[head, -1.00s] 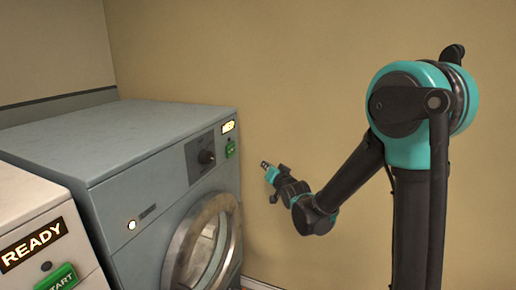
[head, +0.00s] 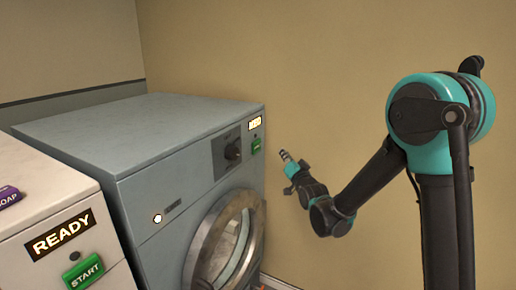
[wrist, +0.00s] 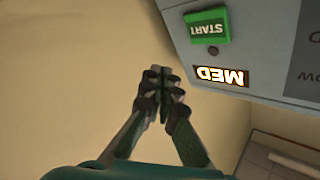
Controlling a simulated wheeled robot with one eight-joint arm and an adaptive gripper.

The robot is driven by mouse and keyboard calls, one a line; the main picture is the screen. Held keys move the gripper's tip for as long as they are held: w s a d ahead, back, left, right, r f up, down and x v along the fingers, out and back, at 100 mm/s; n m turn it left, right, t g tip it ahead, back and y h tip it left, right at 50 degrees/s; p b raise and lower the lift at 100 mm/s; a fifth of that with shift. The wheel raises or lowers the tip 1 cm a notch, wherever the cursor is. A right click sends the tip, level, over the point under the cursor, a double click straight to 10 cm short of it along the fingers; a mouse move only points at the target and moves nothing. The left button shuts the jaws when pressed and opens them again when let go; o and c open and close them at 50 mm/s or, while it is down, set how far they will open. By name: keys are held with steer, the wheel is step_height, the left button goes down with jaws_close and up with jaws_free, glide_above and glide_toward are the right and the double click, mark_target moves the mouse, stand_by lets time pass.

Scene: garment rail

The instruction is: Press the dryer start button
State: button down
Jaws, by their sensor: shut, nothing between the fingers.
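The dryer (head: 150,180) is the grey machine with a round glass door (head: 232,245). Its green start button (head: 256,145) is at the upper right of the front, below a lit display. In the wrist view the button (wrist: 207,28) reads START upside down, beside the lit MED display (wrist: 222,76). My gripper (head: 284,155) is in front of the panel, to the right of the button and slightly lower in the head view. In the wrist view its fingertips (wrist: 160,75) are together and empty, over the wall, apart from the button.
A white machine (head: 40,190) stands at the left with a READY display (head: 61,235), its own green START button (head: 83,271) and a purple soap label (head: 8,196). The tan wall (head: 330,80) is behind.

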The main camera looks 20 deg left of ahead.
glide_toward(260, 143)
steer(key=shift+w+d+x, duration=0.15)
steer(key=shift+x, duration=1.05)
steer(key=shift+w+d+x, duration=0.15)
steer(key=shift+x, duration=1.1)
steer(key=shift+f, duration=0.15)
steer(key=shift+a, duration=0.35)
